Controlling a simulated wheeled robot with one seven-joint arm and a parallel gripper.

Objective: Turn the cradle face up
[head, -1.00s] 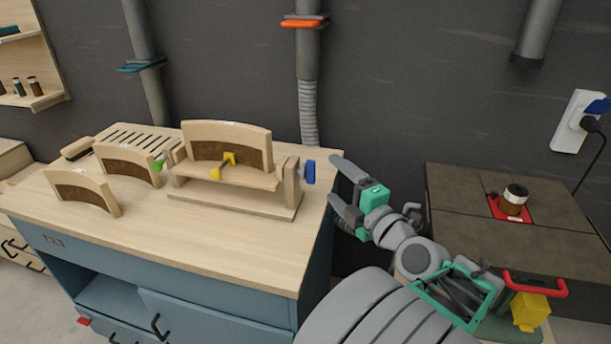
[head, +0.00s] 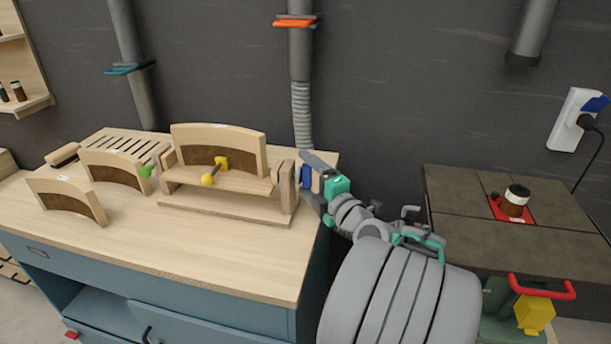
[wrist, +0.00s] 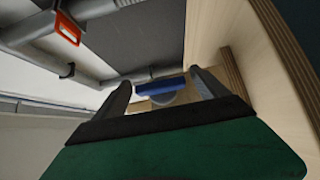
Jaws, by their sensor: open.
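The wooden cradle (head: 245,184) hangs between two end posts on a base board on the workbench. A curved wooden form (head: 250,150) with a brown inner face stands upright on it. A blue knob (head: 306,177) is on the right post and a green knob (head: 147,171) on the left. My gripper (head: 310,178) is open at the cradle's right end. In the wrist view the blue knob (wrist: 160,87) shows between the open fingertips; contact cannot be told.
Two more curved forms (head: 68,200) (head: 118,168), a brush (head: 62,155) and a slatted rack (head: 122,142) are left of the cradle. The bench (head: 200,255) front is clear. A dark-topped machine table (head: 545,245) with a jar (head: 514,201) stands to the right.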

